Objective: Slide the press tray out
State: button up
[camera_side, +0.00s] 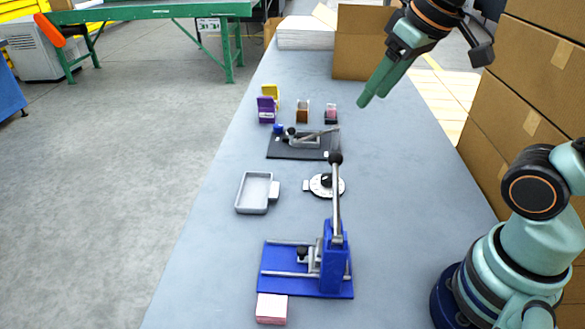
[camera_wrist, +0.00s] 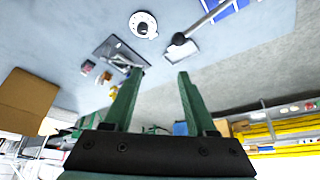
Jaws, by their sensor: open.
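A blue press (camera_side: 335,262) stands on the near part of the table. Its base has two metal rails, a small carriage with a black knob (camera_side: 303,253), and an upright lever with a black ball top (camera_side: 336,158). I cannot tell for sure which part is the press tray. The press shows partly at the top edge of the wrist view (camera_wrist: 238,6). A shallow grey tray with a side tab (camera_side: 243,193) lies apart from the press, to its upper left. My gripper (camera_side: 370,100) is open and empty, high above the far right of the table.
A dial (camera_side: 325,185) sits beside the grey tray. A dark plate with a small clamp (camera_side: 278,150) lies beyond. Small purple (camera_side: 266,108), yellow and brown holders stand behind it. A pink stack (camera_side: 271,309) touches the press front. Cartons (camera_side: 357,50) stand behind.

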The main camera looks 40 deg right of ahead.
jog(key=w+a+n+g, duration=0.1)
jog(key=a+n+g, duration=0.35)
jog(key=a, duration=1.05)
send_near(302, 249)
jog(key=shift+g, duration=0.35)
jog(key=f, duration=0.8)
jog(key=shift+w+a+f, duration=0.15)
jog(key=shift+w+f, duration=0.05)
jog(key=shift+w, duration=0.1)
grip_shut()
dwell(0.3)
